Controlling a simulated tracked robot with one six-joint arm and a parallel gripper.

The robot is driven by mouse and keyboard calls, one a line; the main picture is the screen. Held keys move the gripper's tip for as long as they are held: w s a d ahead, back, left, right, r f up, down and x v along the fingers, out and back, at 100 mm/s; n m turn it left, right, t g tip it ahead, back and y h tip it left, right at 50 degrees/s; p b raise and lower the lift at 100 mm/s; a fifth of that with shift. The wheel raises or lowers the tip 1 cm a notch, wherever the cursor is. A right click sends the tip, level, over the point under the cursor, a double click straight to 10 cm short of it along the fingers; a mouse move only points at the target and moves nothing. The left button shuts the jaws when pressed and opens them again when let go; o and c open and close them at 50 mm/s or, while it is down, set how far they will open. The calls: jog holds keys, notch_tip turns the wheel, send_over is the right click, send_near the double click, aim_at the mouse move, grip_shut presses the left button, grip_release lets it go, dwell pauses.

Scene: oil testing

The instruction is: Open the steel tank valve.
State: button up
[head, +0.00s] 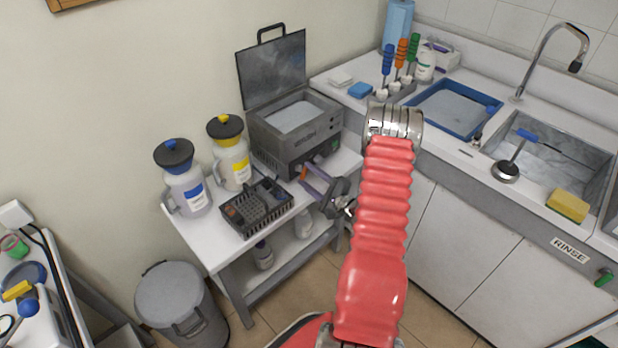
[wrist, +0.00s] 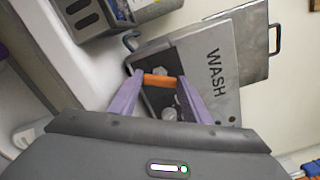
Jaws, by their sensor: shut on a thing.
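The steel tank (head: 292,128) stands on the white side table, its hinged lid (head: 272,68) raised at the back. In the wrist view, the tank's side is marked WASH (wrist: 218,75). An orange valve handle (wrist: 160,80) is on the dark panel of the tank's front; its end also shows in the head view (head: 303,173). My gripper (head: 316,180) is at the tank's lower front, and its purple fingers (wrist: 160,84) are shut on the orange handle, one on each side. Part of the valve body is hidden behind the fingers and handle.
A black rack (head: 258,206) sits in front of the tank. A blue-labelled jug (head: 186,182) and a yellow-labelled jug (head: 230,160) stand to its left. The sink counter (head: 450,165) lies right of my arm. A grey bin (head: 180,300) stands on the floor.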

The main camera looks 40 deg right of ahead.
jog(key=n, duration=0.6)
jog(key=shift+a+f, duration=0.2)
jog(key=shift+a, duration=0.05)
dwell(0.3)
jog(key=o, duration=0.6)
jog(key=shift+f, duration=0.1)
jog(key=o, duration=0.4)
jog(key=shift+d, duration=0.1)
jog(key=shift+o, duration=0.2)
jog(key=s, duration=1.3)
jog(key=shift+s+d, duration=0.2)
jog(key=shift+s, duration=0.2)
